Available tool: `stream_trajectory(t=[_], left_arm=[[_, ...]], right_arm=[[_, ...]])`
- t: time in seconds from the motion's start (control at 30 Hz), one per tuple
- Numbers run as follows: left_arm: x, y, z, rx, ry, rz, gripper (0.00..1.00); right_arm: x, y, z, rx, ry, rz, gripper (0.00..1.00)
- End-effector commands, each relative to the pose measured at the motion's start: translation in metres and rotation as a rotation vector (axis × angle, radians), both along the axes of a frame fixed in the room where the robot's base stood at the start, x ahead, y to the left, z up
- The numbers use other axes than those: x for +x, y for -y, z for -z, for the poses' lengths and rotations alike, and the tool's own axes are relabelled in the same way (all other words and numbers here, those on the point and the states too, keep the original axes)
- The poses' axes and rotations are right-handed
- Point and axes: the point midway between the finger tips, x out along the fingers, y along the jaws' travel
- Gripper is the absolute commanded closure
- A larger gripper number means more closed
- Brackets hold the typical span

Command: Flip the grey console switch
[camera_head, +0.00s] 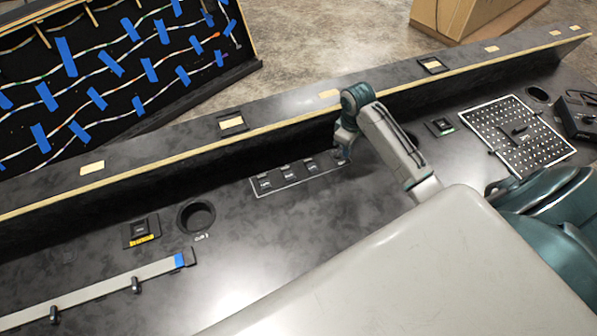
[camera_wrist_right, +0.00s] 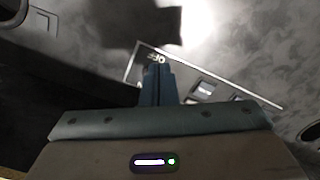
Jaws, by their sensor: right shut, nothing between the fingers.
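A dark rectangular switch panel (camera_head: 283,188) with a pale outline lies on the console top and carries a row of small switches. In the head view I see a left switch (camera_head: 264,184), a middle switch (camera_head: 288,172) and a right switch (camera_head: 311,166); I cannot tell which is the grey one. My right gripper (camera_head: 343,157) is at the panel's right end. In the right wrist view the shut, empty fingers (camera_wrist_right: 157,70) point at the panel's end beside a lit label (camera_wrist_right: 156,57) and hide what is under them. Contact cannot be told. My left gripper is not in view.
A raised black ledge (camera_head: 290,103) with a pale edge runs behind the panel. A round cup hole (camera_head: 196,216) and a single switch plate (camera_head: 141,230) lie to the left. A perforated plate (camera_head: 490,120) and a black box (camera_head: 580,118) are at the right.

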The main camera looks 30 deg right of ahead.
Motion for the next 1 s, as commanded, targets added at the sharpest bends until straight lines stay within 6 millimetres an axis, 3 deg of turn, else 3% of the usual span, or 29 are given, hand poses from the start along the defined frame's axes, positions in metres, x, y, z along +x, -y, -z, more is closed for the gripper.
stream_trajectory(t=[1.0], left_arm=[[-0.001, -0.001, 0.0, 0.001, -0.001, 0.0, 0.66]], right_arm=[[0.0, 0.0, 0.01, 0.001, -0.001, 0.0, 1.0]])
